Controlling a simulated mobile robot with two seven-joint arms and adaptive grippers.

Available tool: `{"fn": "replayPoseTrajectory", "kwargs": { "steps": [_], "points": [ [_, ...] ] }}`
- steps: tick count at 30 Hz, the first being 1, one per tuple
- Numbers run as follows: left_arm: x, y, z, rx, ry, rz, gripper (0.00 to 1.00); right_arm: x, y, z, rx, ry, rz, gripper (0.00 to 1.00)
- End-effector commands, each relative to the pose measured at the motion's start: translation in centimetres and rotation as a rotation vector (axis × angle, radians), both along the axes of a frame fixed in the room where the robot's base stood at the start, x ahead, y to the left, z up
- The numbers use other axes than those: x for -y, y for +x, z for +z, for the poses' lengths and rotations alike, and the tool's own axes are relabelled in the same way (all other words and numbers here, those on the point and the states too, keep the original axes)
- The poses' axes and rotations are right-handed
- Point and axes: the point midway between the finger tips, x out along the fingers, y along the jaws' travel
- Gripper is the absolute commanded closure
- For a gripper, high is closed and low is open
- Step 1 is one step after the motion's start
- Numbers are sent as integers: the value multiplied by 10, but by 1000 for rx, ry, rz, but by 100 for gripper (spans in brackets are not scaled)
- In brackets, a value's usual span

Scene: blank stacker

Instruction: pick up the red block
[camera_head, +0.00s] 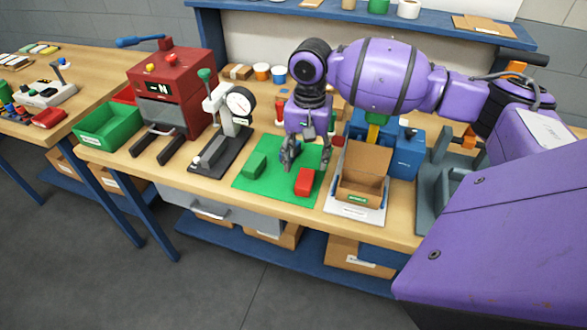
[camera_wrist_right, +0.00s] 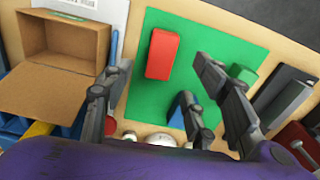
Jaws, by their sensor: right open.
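The red block (camera_head: 305,181) lies on the green mat (camera_head: 262,194) near its right front part. The red block also shows in the right wrist view (camera_wrist_right: 162,55), ahead of the fingertips and between their lines. A green block (camera_head: 256,166) lies on the mat to the left; it shows in the right wrist view too (camera_wrist_right: 242,74). A blue block (camera_wrist_right: 180,108) shows between the fingers in the right wrist view. My right gripper (camera_head: 289,161) is open and empty above the mat, behind and left of the red block. My left gripper is not in view.
An open cardboard box (camera_head: 365,178) stands on a white sheet right of the mat. A dial gauge stand (camera_head: 224,150) is at the left, with a red machine (camera_head: 172,90) and a green bin (camera_head: 108,126) beyond. Cups (camera_head: 262,72) stand behind.

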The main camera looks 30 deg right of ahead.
Motion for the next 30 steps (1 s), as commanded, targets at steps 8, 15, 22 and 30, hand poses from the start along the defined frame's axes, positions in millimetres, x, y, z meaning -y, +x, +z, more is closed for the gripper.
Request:
{"fn": "replayPoseTrajectory", "kwargs": {
  "steps": [8,15,22,30],
  "points": [
    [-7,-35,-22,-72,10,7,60,0,-1,-28,-5,1,-1,47],
    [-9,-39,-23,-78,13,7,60,-2,1,-55,-4,1,0,47],
    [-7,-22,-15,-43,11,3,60,-2,2,-78,0,0,0,47],
    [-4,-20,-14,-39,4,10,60,-2,2,-77,1,0,1,61]
  ]
}}
